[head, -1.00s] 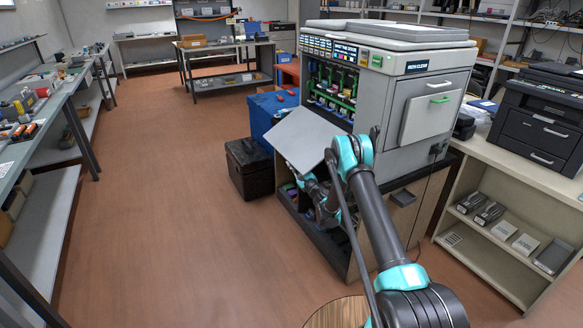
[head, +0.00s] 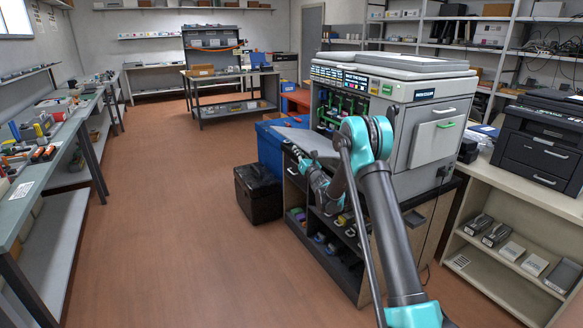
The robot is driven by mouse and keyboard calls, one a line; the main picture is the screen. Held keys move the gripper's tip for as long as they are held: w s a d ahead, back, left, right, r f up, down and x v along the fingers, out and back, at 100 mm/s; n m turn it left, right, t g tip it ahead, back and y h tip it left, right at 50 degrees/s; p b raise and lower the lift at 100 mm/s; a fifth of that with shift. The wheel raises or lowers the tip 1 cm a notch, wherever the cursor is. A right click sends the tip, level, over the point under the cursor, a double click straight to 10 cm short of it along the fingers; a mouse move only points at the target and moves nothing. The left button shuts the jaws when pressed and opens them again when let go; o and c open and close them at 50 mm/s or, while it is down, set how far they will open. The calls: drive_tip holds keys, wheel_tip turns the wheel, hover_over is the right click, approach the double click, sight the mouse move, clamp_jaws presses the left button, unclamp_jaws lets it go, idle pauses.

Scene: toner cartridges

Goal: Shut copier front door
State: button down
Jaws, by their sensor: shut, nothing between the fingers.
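The grey copier (head: 436,118) stands on a cabinet right of centre. Its front is open, and coloured cartridges and green parts (head: 328,104) show inside. The front door (head: 312,141) is a pale grey panel low at the front, seen as a narrow slanted strip and partly hidden by my arm. My gripper (head: 294,152) is at the door's outer left end, close under or against it; I cannot tell whether they touch. The fingers look small and dark, shut with nothing seen between them.
A blue bin (head: 270,148) and a black box (head: 257,194) stand on the floor left of the copier. A black printer (head: 541,140) sits on the right counter. The floor (head: 170,210) at left is clear.

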drive_tip(key=d+r+m, duration=0.1)
drive_tip(key=r, duration=0.2)
drive_tip(key=w+d+r+m, duration=0.1)
drive_tip(key=r+m, duration=0.1)
drive_tip(key=r, duration=0.1)
drive_tip(key=w+d+r+m+h, duration=0.1)
drive_tip(key=r, duration=0.2)
drive_tip(key=shift+m+t, duration=0.3)
drive_tip(key=w+d+r+m+h, duration=0.1)
drive_tip(key=w+d+r+m, duration=0.2)
drive_tip(key=d+r, duration=0.3)
drive_tip(key=w+d+r+m+h, duration=0.1)
drive_tip(key=w+d+r+m, duration=0.2)
drive_tip(key=w+d+r, duration=0.3)
drive_tip(key=shift+d+r, duration=0.2)
drive_tip(key=shift+d, duration=0.35)
drive_tip(key=shift+s, duration=0.1)
